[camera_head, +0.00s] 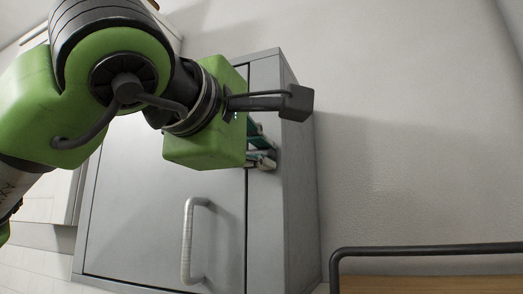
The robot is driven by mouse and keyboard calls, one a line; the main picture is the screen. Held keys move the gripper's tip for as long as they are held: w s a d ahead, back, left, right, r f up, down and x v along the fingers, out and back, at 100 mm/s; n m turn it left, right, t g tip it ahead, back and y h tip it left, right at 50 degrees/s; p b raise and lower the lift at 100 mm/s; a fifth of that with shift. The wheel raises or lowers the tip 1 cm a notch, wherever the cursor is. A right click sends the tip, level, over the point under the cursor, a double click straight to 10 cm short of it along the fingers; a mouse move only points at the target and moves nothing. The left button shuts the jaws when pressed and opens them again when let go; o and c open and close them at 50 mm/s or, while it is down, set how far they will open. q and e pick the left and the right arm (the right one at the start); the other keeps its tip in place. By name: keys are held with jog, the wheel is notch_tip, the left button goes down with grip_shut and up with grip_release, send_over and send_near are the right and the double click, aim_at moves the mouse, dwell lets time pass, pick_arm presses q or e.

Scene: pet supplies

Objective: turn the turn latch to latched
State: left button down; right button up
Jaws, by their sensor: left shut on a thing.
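The grey metal cabinet (264,225) fills the middle of the view, with its door (130,200) closed or nearly so. My left gripper (262,158) comes in from the left, high up, at the right edge of the door. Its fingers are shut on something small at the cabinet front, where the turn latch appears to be. The green gripper body and fingers hide the latch, so its angle cannot be read. My right gripper is not in view.
A pale curved handle (187,242) stands out from the lower door. A dark metal rail (430,249) runs above a wooden surface (430,285) at lower right. The bare wall (410,130) fills the right, with free room before it. A white cupboard stands behind at left.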

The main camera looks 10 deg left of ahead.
pick_arm(q)
jog(key=shift+d+f, duration=0.1)
dwell(0.3)
jog(key=c, duration=2)
grip_release()
jog(key=shift+c, duration=0.2)
jog(key=shift+s, duration=0.1)
jog(key=s+a, duration=0.2)
jog(key=s, duration=1)
jog(key=shift+a, duration=0.15)
jog(key=shift+w, duration=0.1)
